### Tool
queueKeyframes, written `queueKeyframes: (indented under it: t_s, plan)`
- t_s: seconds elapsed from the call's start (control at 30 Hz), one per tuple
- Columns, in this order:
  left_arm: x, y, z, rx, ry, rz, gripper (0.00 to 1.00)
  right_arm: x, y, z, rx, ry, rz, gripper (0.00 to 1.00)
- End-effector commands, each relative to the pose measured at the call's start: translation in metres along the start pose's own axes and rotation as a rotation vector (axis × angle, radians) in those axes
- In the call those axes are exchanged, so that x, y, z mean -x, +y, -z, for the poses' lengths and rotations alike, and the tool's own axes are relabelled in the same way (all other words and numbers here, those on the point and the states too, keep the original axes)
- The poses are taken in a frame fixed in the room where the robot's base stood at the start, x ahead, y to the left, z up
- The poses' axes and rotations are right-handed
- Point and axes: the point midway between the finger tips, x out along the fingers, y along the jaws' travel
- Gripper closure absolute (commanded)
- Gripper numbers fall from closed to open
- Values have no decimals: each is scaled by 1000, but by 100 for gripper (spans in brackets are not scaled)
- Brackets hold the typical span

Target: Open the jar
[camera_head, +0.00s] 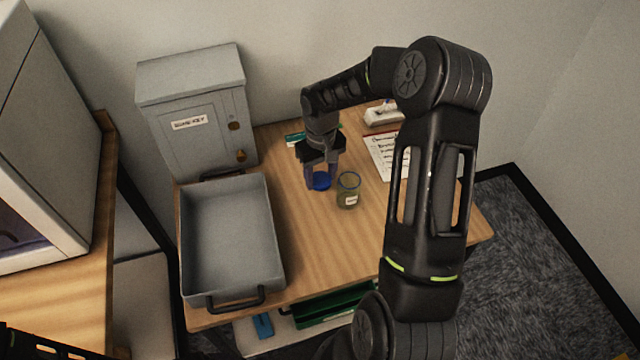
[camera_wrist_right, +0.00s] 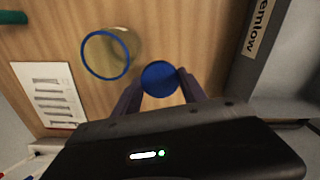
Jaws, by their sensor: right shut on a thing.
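A glass jar (camera_head: 348,190) with a white label stands upright on the wooden table, its mouth uncovered with a blue rim. It also shows in the right wrist view (camera_wrist_right: 107,54). A round blue lid (camera_wrist_right: 160,78) is apart from the jar, beside it. My right gripper (camera_head: 320,182) points down and is shut on the blue lid (camera_head: 321,181), to the left of the jar in the head view. I cannot tell whether the lid touches the table. My left gripper does not show; only a dark piece at the bottom left corner may be my left arm.
A grey tray (camera_head: 191,245) with handles lies on the table's left, in front of a grey metal box (camera_head: 190,120). A paper list (camera_head: 381,158) and a white object (camera_head: 383,115) lie at the back right. Table (camera_head: 330,245) in front of the jar is clear.

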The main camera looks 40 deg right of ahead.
Motion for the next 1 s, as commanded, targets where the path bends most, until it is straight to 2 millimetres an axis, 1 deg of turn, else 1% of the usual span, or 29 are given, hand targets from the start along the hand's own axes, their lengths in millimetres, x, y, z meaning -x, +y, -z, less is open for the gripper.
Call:
queueKeyframes:
  t_s: [0.03, 0.1, 0.33, 0.43, 0.6, 0.7, 1.0]
  plan:
    - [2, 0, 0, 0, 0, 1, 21, -5, 0, 0, 0, -1, 0, 99]
    - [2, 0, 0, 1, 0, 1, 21, -9, 0, 0, 1, 1, -1, 99]
    - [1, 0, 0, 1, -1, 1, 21, -9, 1, 1, 0, 1, -1, 99]
    - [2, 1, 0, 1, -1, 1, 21, -13, 0, 0, 0, -1, -1, 99]
    - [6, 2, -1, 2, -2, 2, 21, -36, 0, 0, 0, -2, 0, 99]
    - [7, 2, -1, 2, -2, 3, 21, -45, 0, 0, 1, -1, 0, 99]
    - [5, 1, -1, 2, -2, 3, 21, -48, 0, 0, 0, 2, -1, 99]
